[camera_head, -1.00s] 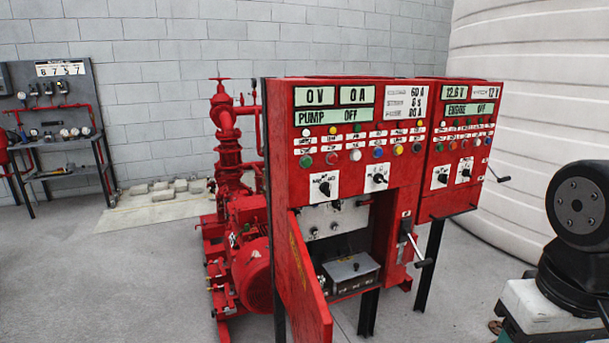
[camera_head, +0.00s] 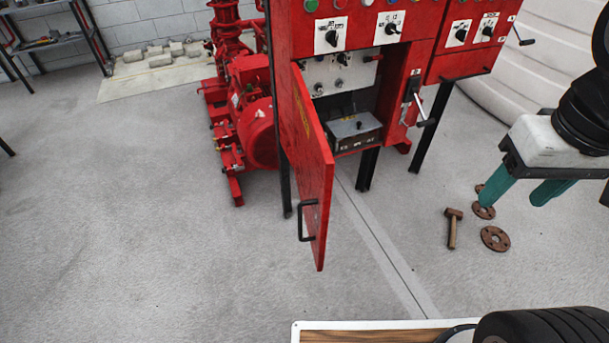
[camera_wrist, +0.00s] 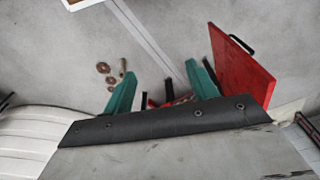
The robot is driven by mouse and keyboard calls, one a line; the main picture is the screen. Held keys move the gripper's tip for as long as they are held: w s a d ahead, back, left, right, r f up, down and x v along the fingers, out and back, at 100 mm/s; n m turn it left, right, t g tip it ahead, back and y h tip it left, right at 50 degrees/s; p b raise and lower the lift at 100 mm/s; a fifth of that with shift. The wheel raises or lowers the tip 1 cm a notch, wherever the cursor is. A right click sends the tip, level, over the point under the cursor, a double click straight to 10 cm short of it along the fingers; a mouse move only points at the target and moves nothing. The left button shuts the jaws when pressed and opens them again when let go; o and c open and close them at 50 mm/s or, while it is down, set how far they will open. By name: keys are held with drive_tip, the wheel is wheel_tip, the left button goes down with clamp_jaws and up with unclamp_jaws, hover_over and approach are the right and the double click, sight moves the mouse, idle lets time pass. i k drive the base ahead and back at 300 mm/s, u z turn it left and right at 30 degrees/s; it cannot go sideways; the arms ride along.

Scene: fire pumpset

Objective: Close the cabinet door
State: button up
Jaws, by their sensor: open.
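The red cabinet door (camera_head: 312,165) stands open, swung out toward me from its left-side hinge. It has a black bar handle (camera_head: 307,221) low on its outer face. The red cabinet (camera_head: 355,30) stands on black legs, and its opening shows a grey box (camera_head: 355,130) inside. My gripper (camera_head: 522,188) is at the right of the head view, open and empty, well apart from the door. In the wrist view my green fingers (camera_wrist: 163,92) are spread, with the door (camera_wrist: 240,72) beyond them to the right.
A red pump (camera_head: 250,115) stands left of the door. A lever (camera_head: 420,110) juts from the cabinet's right side.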

sight(314, 162)
drive_tip(key=z, duration=2.05)
drive_tip(key=k, duration=0.65)
drive_tip(key=u, duration=1.7)
